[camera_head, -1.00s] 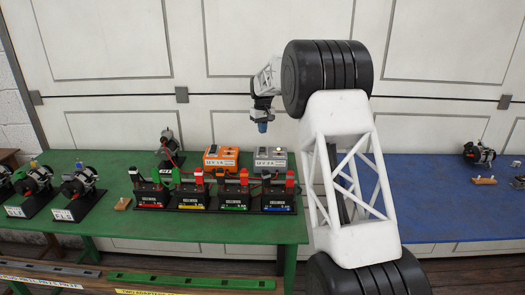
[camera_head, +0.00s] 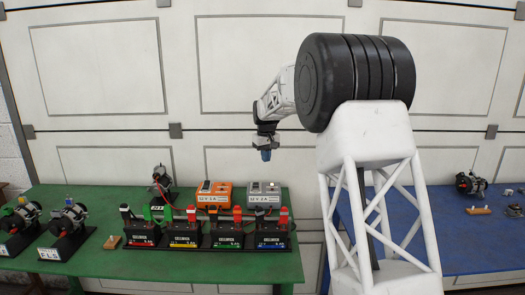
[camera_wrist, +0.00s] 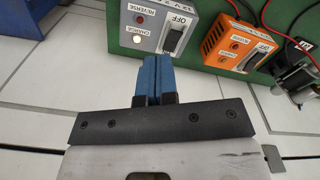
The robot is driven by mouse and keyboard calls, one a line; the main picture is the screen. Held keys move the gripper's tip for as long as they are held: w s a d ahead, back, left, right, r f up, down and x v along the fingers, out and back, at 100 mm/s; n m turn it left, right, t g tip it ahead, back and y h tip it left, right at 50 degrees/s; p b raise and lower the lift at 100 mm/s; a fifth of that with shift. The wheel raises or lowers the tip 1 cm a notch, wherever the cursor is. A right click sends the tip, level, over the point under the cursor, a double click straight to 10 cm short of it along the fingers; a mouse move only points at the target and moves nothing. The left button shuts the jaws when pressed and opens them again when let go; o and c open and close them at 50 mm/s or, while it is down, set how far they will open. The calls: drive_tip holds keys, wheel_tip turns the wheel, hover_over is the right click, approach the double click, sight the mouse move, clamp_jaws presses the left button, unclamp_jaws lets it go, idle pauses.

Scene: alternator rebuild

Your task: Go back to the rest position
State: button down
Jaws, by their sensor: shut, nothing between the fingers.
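My gripper (camera_head: 265,154) hangs pointing down above the right back part of the green table, apart from everything below it. In the wrist view its blue fingertips (camera_wrist: 152,78) are pressed together with nothing between them. The grey supply box (camera_head: 262,192) stands below it; the wrist view shows the box (camera_wrist: 158,25) with an OFF switch and a lit lamp beside a CHARGE label. The orange supply box (camera_head: 214,194) stands left of it, and also shows in the wrist view (camera_wrist: 232,45).
A row of labelled units with coloured clips (camera_head: 205,235) stands in front of the boxes. Alternators on stands (camera_head: 66,222) are at the left of the green table (camera_head: 180,268). The blue table (camera_head: 460,240) at right holds another alternator (camera_head: 471,185). Air around my gripper is clear.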

drive_tip(key=s+d+r+m, duration=0.1)
drive_tip(key=s+d+r, duration=0.25)
drive_tip(key=s, duration=0.75)
drive_tip(key=s+d+r+m+t, duration=0.1)
drive_tip(key=s+d+r, duration=0.25)
drive_tip(key=s, duration=0.75)
drive_tip(key=s+d+r+m, duration=0.1)
drive_tip(key=s+d+r, duration=0.3)
drive_tip(key=s, duration=0.7)
drive_tip(key=s+d+f, duration=0.2)
drive_tip(key=s+f, duration=0.1)
drive_tip(key=s, duration=0.8)
drive_tip(key=s+d+f+m, duration=0.1)
drive_tip(key=s+f, duration=0.3)
drive_tip(key=s, duration=0.7)
drive_tip(key=s+d+f+m+t, duration=0.1)
drive_tip(key=s+d+f, duration=0.2)
drive_tip(key=s, duration=0.9)
drive_tip(key=shift+f, duration=0.7)
drive_tip(key=shift+s+d, duration=0.1)
